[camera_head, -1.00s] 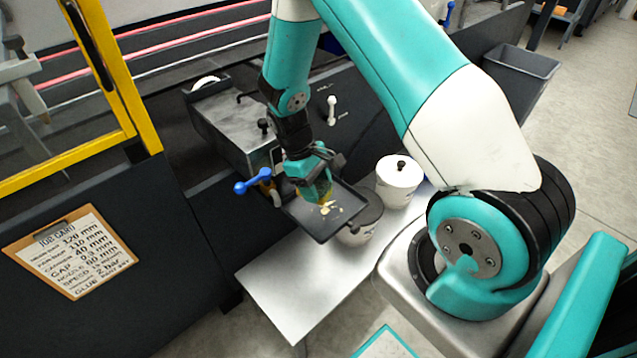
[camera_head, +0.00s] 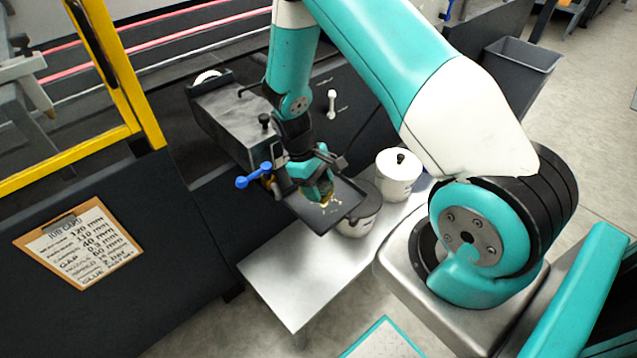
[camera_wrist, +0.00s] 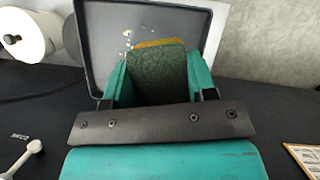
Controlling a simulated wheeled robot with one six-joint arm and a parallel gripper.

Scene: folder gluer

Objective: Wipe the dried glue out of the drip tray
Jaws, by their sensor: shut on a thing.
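The dark drip tray (camera_head: 346,193) juts out below the grey glue unit, with a few pale dried glue flakes (camera_head: 334,209) on its floor. In the wrist view the tray (camera_wrist: 97,70) lies beyond my fingers, with flakes (camera_wrist: 127,42) left of the middle. My gripper (camera_head: 318,187) is over the tray. It is shut on a sponge (camera_wrist: 158,75) with a dark green face and a yellow edge; the sponge is at the tray floor, though contact cannot be told for sure. The floor under the sponge is hidden.
A blue-handled valve (camera_head: 256,176) sits left of the tray. A white lidded pot (camera_head: 397,180) and a dark-topped pot (camera_head: 357,224) stand on the metal table (camera_head: 290,275) close by the tray. The table's front is clear.

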